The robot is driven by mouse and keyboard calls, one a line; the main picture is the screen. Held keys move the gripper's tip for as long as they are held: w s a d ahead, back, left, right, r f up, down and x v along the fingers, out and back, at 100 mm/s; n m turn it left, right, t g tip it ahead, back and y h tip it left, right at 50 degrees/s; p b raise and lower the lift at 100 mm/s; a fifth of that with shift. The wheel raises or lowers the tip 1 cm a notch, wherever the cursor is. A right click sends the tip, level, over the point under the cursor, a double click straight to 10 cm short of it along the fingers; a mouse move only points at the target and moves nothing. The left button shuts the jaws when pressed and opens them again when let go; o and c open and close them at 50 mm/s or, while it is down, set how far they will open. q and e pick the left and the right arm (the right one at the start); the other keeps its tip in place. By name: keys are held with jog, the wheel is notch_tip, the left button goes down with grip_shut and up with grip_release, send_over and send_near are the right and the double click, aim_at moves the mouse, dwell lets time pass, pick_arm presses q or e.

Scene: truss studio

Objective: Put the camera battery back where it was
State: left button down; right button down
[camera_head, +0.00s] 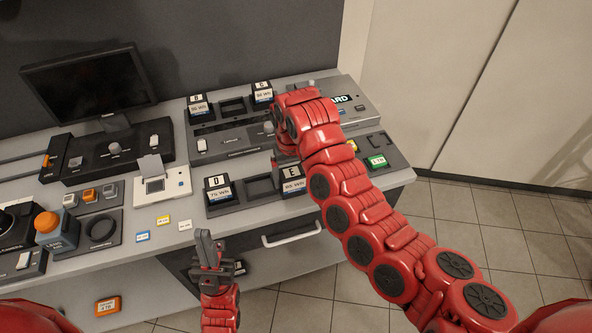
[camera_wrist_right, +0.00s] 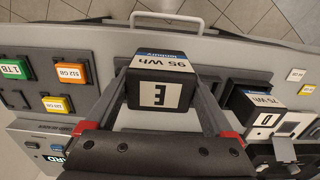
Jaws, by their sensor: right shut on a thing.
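The camera battery E (camera_head: 292,181), black with a white label reading 95 Wh, is at the right end of the front charger. In the right wrist view, battery E (camera_wrist_right: 160,88) is between the fingers of my right gripper (camera_wrist_right: 165,85), which is shut on it. Whether it is seated or slightly raised cannot be told. Battery D (camera_head: 218,187) stands at the left end of the front charger, with an empty bay (camera_head: 260,186) between them. Batteries B (camera_head: 198,106) and C (camera_head: 262,91) stand on the back charger, around another empty bay (camera_head: 232,107). My left gripper (camera_head: 208,238) is low before the desk.
A monitor (camera_head: 90,82) stands at the back left. A green 1 TB card (camera_head: 376,161) lies right of the front charger. Small cards (camera_head: 163,220) lie on the front left desk. A drawer handle (camera_head: 291,235) is below the desk edge. My right arm hides part of the desk.

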jog(key=shift+w, duration=0.55)
jog(key=w, duration=0.3)
jog(key=w+d+f, duration=0.1)
jog(key=w, duration=0.1)
jog(key=shift+w, duration=0.15)
jog(key=shift+w+d+f+b, duration=0.1)
jog(key=shift+w+b, duration=0.1)
jog(key=shift+b, duration=0.45)
jog(key=shift+w+f, duration=0.1)
jog(key=shift+w, duration=0.35)
jog(key=shift+f, duration=0.95)
jog(key=shift+f+b, duration=0.4)
jog(key=shift+f, duration=0.05)
